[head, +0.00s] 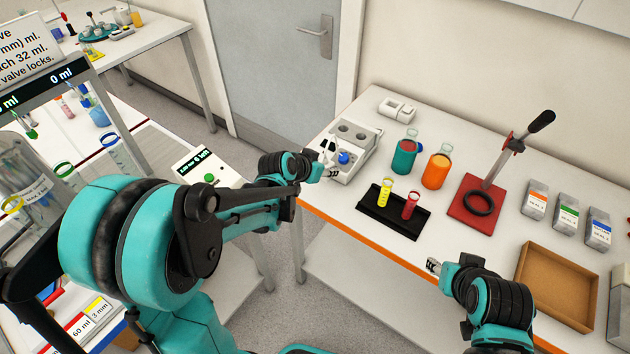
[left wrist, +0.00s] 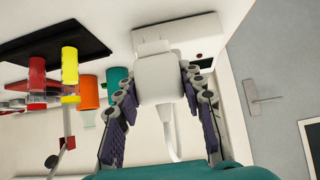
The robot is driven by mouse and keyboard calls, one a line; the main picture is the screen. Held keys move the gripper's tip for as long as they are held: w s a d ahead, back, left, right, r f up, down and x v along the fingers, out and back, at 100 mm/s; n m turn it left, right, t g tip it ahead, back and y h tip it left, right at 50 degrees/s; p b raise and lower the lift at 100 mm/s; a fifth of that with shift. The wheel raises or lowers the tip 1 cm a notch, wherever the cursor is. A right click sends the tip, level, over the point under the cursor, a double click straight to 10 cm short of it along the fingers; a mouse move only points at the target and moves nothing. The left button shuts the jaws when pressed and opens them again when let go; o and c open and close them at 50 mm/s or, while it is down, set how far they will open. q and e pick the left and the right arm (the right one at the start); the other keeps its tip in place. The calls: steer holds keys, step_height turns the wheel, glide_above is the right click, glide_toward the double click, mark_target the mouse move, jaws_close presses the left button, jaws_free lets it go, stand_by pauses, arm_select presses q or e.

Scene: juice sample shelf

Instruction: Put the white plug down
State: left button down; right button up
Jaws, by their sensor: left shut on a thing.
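In the left wrist view the white plug (left wrist: 158,80) sits between the fingers of my left gripper (left wrist: 160,100). It is a blocky white body with a narrower top end and a white cable trailing back toward the wrist. My left gripper (head: 326,172) also shows in the head view, at the front left edge of the right-hand table, beside a white device (head: 368,140) with round recesses and a blue knob. The plug is hard to make out there. My right gripper (head: 433,265) hangs near the table's front edge; its finger state is too small to tell.
On the table (head: 345,215) are a black rack (head: 378,222) with yellow and red tubes, teal (head: 404,158) and orange (head: 436,171) bottles, a red-based lever press (head: 472,212), a brown tray (head: 560,270) and a small white block (head: 397,108). Bare tabletop lies in front of the rack.

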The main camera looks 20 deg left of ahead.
arm_select(q)
steer(key=a+f, duration=0.1)
steer(key=f, duration=0.1)
steer(key=w+a+f+b, duration=0.1)
steer(key=f, duration=0.1)
steer(key=a+f+b, duration=0.1)
steer(key=f, duration=0.1)
steer(key=shift+w+f, duration=0.1)
steer(key=shift+w, duration=0.1)
steer(key=shift+s, duration=0.1)
steer(key=c, duration=1.4)
jaws_free()
steer(key=shift+f+b, duration=0.1)
steer(key=shift+b, duration=0.25)
steer(key=o, duration=0.4)
steer(key=shift+o, duration=0.2)
